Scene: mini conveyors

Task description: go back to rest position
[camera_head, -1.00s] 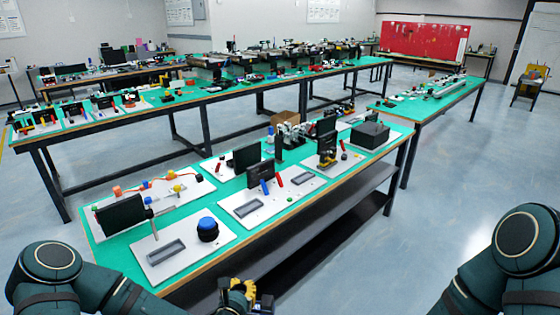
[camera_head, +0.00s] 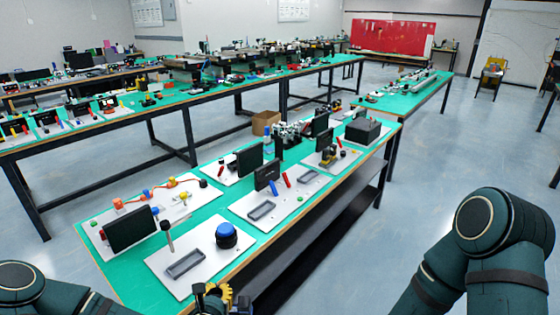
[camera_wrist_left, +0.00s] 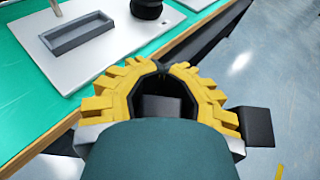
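My left gripper (camera_head: 215,299), with yellow toothed parts and black pieces, is at the bottom of the head view, just off the front edge of the near table.
The near green table (camera_head: 110,268) carries white boards, a blue-topped button (camera_head: 226,235), a grey tray (camera_head: 185,263) and small black screens. The tray (camera_wrist_left: 78,34) and board edge lie close to my left gripper in the wrist view. Open floor (camera_head: 345,265) lies to the right.

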